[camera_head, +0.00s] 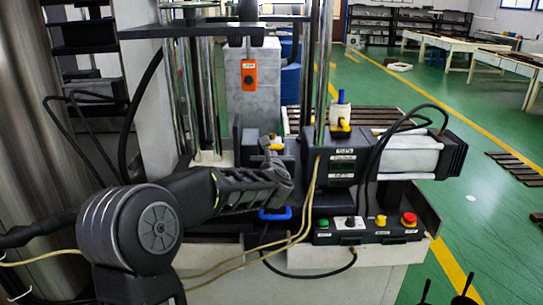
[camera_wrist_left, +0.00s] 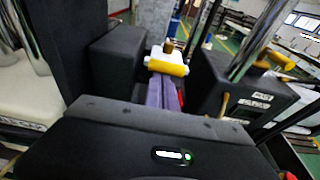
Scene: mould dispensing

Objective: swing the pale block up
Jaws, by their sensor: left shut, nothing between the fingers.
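A pale block (camera_wrist_left: 157,56) with a yellow bar across its front shows in the left wrist view, between two dark housings, just beyond my gripper. In the head view a small yellow and pale piece (camera_head: 275,145) sits by the tip of my left gripper; I cannot tell surely that it is the same block. My left gripper (camera_head: 287,172) reaches in from the left, shut and empty, low in front of the dark machine parts. Its fingertips are hard to make out, and I cannot tell whether they touch the block. My right gripper is not seen.
A second yellow-and-white piece (camera_head: 340,118) stands on the machine to the right. The control box (camera_head: 367,230) with green, yellow and red knobs is at the front. Vertical rods, loose cables and a motor housing (camera_head: 405,155) crowd the space. Open green floor lies right.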

